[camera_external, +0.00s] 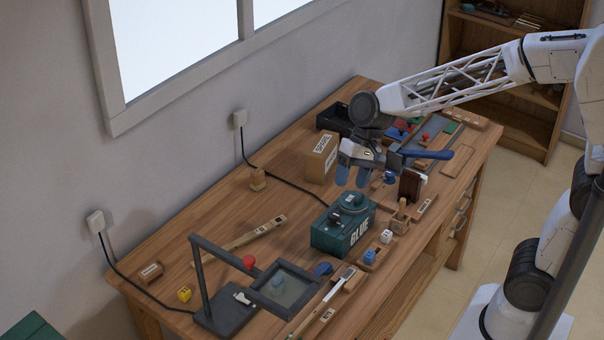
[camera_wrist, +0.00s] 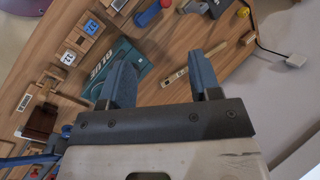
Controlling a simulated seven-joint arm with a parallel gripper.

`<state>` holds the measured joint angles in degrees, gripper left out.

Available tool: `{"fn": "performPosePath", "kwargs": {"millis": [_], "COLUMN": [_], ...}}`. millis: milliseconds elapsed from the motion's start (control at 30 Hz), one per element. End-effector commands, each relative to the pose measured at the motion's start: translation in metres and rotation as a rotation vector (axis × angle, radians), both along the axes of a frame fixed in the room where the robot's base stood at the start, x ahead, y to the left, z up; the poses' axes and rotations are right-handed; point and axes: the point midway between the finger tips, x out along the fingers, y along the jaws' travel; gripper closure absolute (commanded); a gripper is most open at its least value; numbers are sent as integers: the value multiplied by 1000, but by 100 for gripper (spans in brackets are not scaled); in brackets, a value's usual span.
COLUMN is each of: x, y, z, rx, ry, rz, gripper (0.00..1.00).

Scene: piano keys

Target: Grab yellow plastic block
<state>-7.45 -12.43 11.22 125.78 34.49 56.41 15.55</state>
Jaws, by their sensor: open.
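A small yellow block (camera_external: 184,294) with dark marks on it lies on the wooden workbench at its near left end, in the external view.
A green box (camera_external: 335,240) marked GLUE stands below my gripper. A dark stand with a framed plate (camera_external: 285,290) is right of the yellow block. A cardboard box (camera_external: 321,158), a wooden stick (camera_external: 250,234) and cables lie around.

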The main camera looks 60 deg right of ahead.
Motion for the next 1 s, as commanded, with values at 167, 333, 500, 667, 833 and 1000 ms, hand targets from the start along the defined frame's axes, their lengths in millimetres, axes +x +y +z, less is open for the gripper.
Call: {"fn": "performPosePath", "kwargs": {"millis": [167, 333, 500, 667, 833, 1000], "x": [37, 71, 104, 134, 164, 192], "y": [32, 62, 94, 123, 155, 187], "z": [-15, -30, -48, -68, -92, -120], "rx": [78, 151, 221, 282, 345, 401], "ry": [78, 153, 230, 307, 390, 475], "rz": [-69, -138, -207, -274, -346, -418], "gripper": [43, 43, 43, 43, 43, 43]}}
